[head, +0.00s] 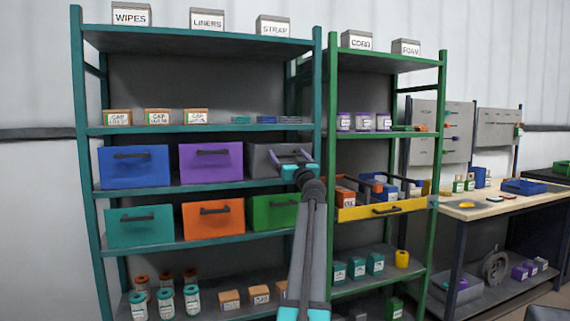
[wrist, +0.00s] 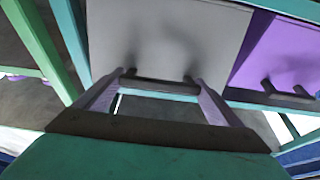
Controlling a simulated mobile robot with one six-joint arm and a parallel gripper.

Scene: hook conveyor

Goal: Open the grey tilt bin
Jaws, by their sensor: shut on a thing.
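The grey tilt bin (head: 262,162) sits at the right end of the teal rack's upper bin row, beside the purple bin (head: 211,162). My gripper (head: 296,157) is in front of its right part and hides some of its front. In the wrist view, the grey bin's front (wrist: 165,35) fills the top middle. Its dark bar handle (wrist: 158,82) runs between the two purple fingers of my gripper (wrist: 157,88), which is shut on it. I cannot tell how far the bin is tilted.
A blue bin (head: 134,167) stands further left. Teal (head: 138,226), orange (head: 213,219) and green (head: 274,212) bins sit below. The green rack (head: 439,130) is close on the right, with a yellow-fronted drawer (head: 385,210) sticking out.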

